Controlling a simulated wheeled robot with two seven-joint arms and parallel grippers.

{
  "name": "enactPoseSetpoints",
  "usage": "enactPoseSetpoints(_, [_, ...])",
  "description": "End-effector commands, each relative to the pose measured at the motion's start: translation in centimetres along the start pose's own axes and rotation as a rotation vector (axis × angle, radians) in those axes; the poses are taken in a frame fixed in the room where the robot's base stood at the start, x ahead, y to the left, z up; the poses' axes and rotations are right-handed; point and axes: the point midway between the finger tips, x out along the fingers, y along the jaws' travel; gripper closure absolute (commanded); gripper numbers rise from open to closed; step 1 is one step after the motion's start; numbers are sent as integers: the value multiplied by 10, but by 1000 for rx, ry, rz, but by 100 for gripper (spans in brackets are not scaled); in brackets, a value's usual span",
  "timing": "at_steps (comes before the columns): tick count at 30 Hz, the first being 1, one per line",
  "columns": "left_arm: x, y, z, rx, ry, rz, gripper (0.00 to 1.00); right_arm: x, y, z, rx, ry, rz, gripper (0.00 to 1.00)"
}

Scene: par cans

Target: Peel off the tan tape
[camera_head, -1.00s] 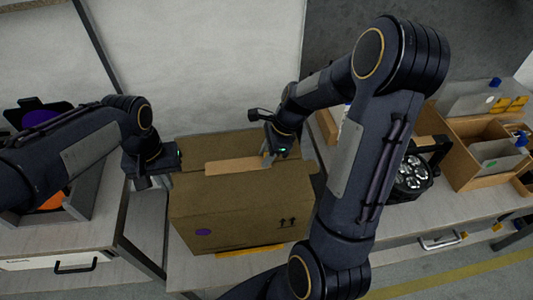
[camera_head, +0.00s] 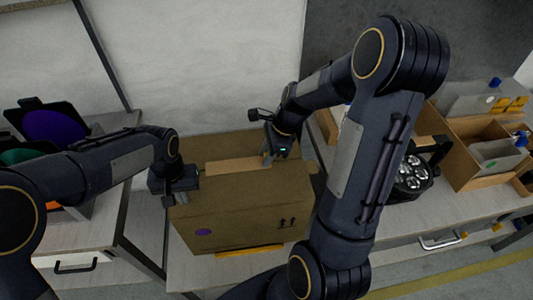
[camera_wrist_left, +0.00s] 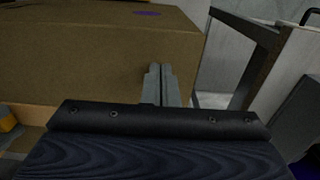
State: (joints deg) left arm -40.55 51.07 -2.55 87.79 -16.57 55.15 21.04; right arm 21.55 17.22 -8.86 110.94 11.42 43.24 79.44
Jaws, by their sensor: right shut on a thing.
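A closed brown cardboard box (camera_head: 250,215) stands on the work surface, with a purple dot and arrow marks on its front face. The tan tape (camera_head: 232,165) runs along the middle of its top. My right gripper (camera_head: 268,159) is shut on the tape at its right end, low over the box top. My left gripper (camera_head: 169,201) is at the box's left front side, fingers downward. In the left wrist view its two fingers (camera_wrist_left: 160,70) are together with nothing visible between them, in front of the box (camera_wrist_left: 90,55). I cannot tell whether they touch it.
A yellow piece (camera_head: 250,250) shows under the box's front edge. At the right are a black par can (camera_head: 411,178) and an open cardboard box with dividers (camera_head: 472,165). At the left is a side table with a drawer (camera_head: 75,265) and a par can with a purple lens (camera_head: 55,125).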

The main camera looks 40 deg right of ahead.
Motion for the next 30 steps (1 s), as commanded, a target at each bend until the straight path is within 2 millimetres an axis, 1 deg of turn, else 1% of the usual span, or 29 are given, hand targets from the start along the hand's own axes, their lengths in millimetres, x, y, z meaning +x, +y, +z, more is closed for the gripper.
enactPoseSetpoints(21, [5, 0, 0, 0, 1, 0, 100, 0, 0, 0, 0, -1, -1, 97])
enactPoseSetpoints(30, [5, 0, 0, 0, 0, 0, 100, -14, -1, 6, -3, -1, -2, 97])
